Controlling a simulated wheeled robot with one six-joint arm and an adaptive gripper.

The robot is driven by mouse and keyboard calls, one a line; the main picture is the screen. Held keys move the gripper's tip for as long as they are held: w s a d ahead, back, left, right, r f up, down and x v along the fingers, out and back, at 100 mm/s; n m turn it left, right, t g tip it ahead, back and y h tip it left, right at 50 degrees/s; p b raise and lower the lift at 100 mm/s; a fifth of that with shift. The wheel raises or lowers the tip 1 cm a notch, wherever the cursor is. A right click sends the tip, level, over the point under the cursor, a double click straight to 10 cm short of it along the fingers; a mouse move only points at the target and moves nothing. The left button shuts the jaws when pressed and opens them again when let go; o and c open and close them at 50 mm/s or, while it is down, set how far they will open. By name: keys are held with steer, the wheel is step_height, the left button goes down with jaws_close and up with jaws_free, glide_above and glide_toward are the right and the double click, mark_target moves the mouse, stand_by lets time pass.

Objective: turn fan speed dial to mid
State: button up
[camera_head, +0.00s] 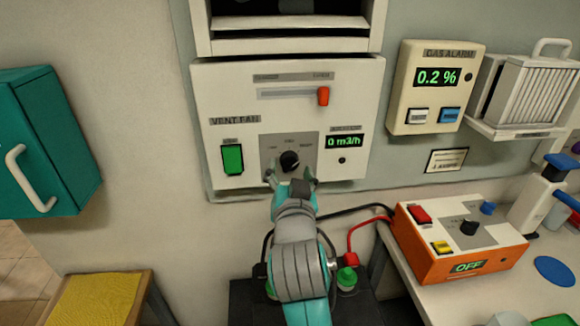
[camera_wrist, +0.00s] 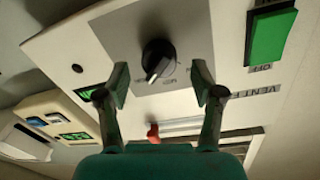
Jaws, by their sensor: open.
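The fan speed dial (camera_head: 289,160) is a black round knob on a grey plate on the white vent fan panel (camera_head: 225,85). Small labels surround it, too small to read surely. In the wrist view, where the panel appears roughly upside down, the dial (camera_wrist: 157,57) shows a white pointer mark towards the lower left, near the small lettering. My gripper (camera_head: 290,177) is open just in front of and slightly below the dial. In the wrist view its fingertips (camera_wrist: 160,76) are spread either side of the dial, with gaps; contact is not visible.
A green switch (camera_head: 232,159) is left of the dial; a display (camera_head: 344,141) reading 0 m3/h is right. A red slider (camera_head: 323,96) sits above. A gas alarm (camera_head: 437,88), an orange-and-white box (camera_head: 458,235) and a teal cabinet (camera_head: 40,140) stand around.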

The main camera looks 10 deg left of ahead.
steer(key=shift+x, duration=1)
steer(key=c, duration=1.1)
steer(key=shift+c, duration=0.2)
steer(key=shift+n, duration=0.3)
steer(key=n, duration=0.4)
steer(key=shift+f+n, duration=0.1)
steer(key=shift+n, duration=0.2)
steer(key=shift+n+t, duration=0.3)
steer(key=shift+n, duration=2)
